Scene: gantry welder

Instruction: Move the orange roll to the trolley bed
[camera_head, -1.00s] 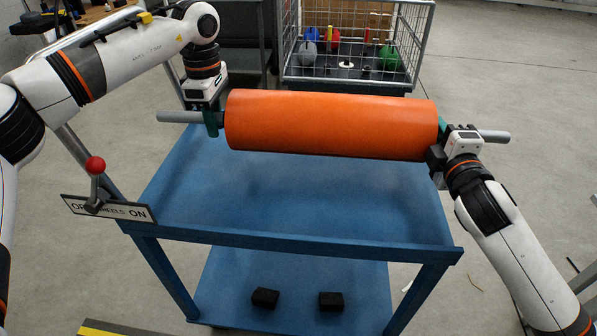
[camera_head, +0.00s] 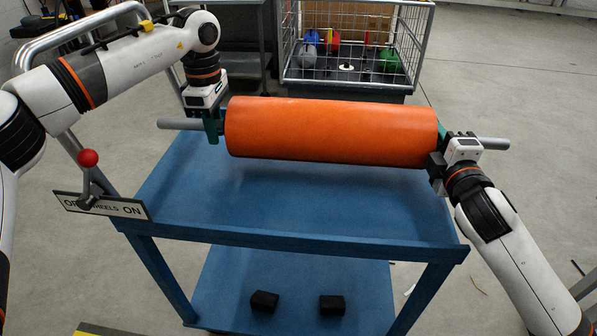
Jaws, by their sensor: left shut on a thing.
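The orange roll (camera_head: 330,132) hangs level above the blue trolley bed (camera_head: 300,205), with a shadow on the bed below it. A gap seems to separate roll and bed. Grey shaft ends stick out at both sides of the roll. My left gripper (camera_head: 212,125) is shut on the shaft at the roll's left end. My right gripper (camera_head: 441,158) is at the shaft at the right end and appears shut on it; its fingertips are partly hidden.
A red-knobbed lever (camera_head: 88,160) stands by a wheels OFF/ON sign (camera_head: 120,208) at the trolley's left. Two black blocks (camera_head: 264,301) lie on the lower shelf. A wire cage cart (camera_head: 350,82) with colored items stands behind.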

